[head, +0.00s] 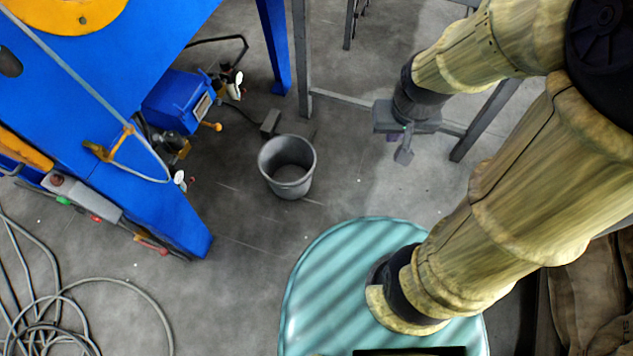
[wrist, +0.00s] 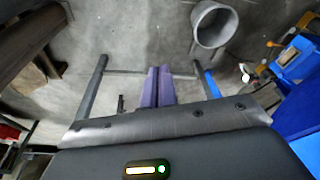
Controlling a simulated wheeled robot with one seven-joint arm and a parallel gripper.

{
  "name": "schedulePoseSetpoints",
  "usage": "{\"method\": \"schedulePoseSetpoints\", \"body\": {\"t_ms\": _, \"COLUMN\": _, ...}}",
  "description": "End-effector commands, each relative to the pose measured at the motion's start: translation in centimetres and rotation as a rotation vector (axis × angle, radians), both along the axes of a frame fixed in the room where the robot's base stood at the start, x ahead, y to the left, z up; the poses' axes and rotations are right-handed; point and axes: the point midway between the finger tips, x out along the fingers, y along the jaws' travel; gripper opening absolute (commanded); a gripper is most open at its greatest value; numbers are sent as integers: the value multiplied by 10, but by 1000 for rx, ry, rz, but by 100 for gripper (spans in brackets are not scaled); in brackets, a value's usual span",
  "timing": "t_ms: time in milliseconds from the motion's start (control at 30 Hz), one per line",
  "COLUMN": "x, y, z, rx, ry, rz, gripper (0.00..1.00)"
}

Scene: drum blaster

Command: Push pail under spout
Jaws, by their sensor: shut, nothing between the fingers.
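A grey, empty, open-topped pail (head: 291,191) stands upright on the concrete floor, right of the blue machine. My gripper (head: 404,156) hangs to the right of the pail, clearly apart from it, with its fingers pointing down. In the wrist view my gripper (wrist: 158,84) shows its two purple fingers together with nothing between them, and the pail (wrist: 211,27) is at the upper right, beyond the fingertips. I cannot make out for sure which part is the spout; small fittings (head: 180,148) on the blue machine show left of the pail.
The blue machine (head: 150,40) fills the upper left, with a blue box (head: 180,100) on its side. A grey frame (head: 301,50) stands behind the pail. A teal drum (head: 325,265) stands in front. Hoses (head: 110,282) lie lower left. Floor around the pail is mostly clear.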

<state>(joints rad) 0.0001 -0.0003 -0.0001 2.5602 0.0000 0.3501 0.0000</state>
Motion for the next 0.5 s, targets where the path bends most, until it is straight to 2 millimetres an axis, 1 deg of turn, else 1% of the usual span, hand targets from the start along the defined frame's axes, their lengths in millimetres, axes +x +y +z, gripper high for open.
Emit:
{"method": "schedulePoseSetpoints", "body": {"t_ms": 167, "x": 2, "y": 0, "z": -5, "rx": 8, "ry": 9, "rz": -13, "gripper": 0}}
{"method": "schedulePoseSetpoints", "body": {"t_ms": 267, "x": 9, "y": 2, "z": -18, "rx": 32, "ry": 38, "rz": -53, "gripper": 0}}
{"method": "schedulePoseSetpoints", "body": {"t_ms": 367, "x": 20, "y": 6, "z": -40, "rx": 75, "ry": 86, "rz": -124, "gripper": 0}}
{"method": "schedulePoseSetpoints", "body": {"t_ms": 467, "x": 35, "y": 9, "z": -71, "rx": 137, "ry": 149, "rz": -228, "gripper": 0}}
{"method": "schedulePoseSetpoints", "body": {"t_ms": 500, "x": 41, "y": 10, "z": -84, "rx": 164, "ry": 175, "rz": -273, "gripper": 0}}
